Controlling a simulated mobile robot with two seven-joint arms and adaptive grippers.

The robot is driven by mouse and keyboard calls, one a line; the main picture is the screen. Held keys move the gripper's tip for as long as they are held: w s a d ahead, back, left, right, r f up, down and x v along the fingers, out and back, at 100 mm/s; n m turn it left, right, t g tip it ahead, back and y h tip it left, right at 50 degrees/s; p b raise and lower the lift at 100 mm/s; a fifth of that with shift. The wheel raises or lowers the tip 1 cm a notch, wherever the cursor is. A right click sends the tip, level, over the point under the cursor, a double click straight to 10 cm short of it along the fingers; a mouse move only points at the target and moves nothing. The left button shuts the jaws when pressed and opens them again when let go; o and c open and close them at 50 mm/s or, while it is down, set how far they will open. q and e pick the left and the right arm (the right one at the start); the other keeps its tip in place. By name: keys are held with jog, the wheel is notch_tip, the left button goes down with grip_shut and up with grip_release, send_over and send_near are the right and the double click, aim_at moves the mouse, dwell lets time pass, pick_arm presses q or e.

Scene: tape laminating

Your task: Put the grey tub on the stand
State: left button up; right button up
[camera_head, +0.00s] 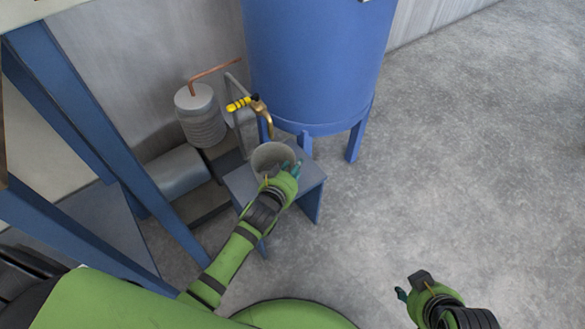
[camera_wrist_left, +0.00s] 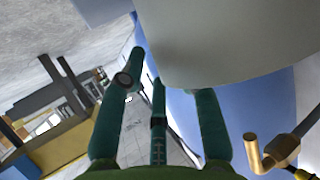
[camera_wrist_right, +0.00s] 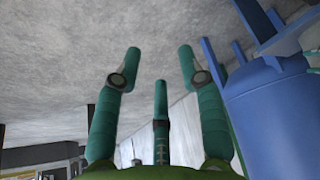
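The grey tub (camera_head: 272,156) is upright at the stand (camera_head: 311,172), a small blue-grey table below the brass tap. It appears to rest on the stand's top, though my gripper hides part of its base. My left gripper (camera_head: 291,169) is at the tub's near right side. In the left wrist view, the tub's wall (camera_wrist_left: 230,45) fills the upper right and hides one fingertip. The left fingers (camera_wrist_left: 165,75) are spread apart; I cannot tell whether they touch the tub. My right gripper (camera_wrist_right: 160,48) is open and empty, away over the floor.
A brass tap (camera_head: 264,115) with a yellow handle hangs just above the tub. A large blue tank (camera_head: 315,60) stands behind the stand. A grey ribbed cylinder (camera_head: 202,118) with a copper pipe and a blue frame (camera_head: 90,120) are to the left. The floor at right is clear.

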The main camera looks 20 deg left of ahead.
pick_arm(q)
jog(key=shift+r, duration=0.15)
jog(key=p+v, duration=0.4)
jog(key=v, duration=0.8)
jog(key=s+a+f+g, duration=0.2)
jog(key=s+f+g, duration=0.3)
jog(key=s, duration=0.2)
jog(key=s+a+f+m+g+y, duration=0.1)
jog(key=s+a+f+g, duration=0.1)
jog(key=s+f+g, duration=0.3)
jog(key=s+f, duration=0.1)
jog(key=s, duration=0.2)
jog(key=shift+s+a+f, duration=0.15)
jog(key=shift+s+a, duration=0.05)
jog(key=shift+a, duration=0.05)
pick_arm(e)
notch_tip(320, 180, down, 10)
jog(key=s+g, duration=0.1)
jog(key=g, duration=0.1)
jog(key=shift+s+d+r, duration=0.15)
jog(key=shift+s+d, duration=0.1)
jog(key=shift+s, duration=0.15)
pick_arm(q)
jog(key=shift+o, duration=0.4)
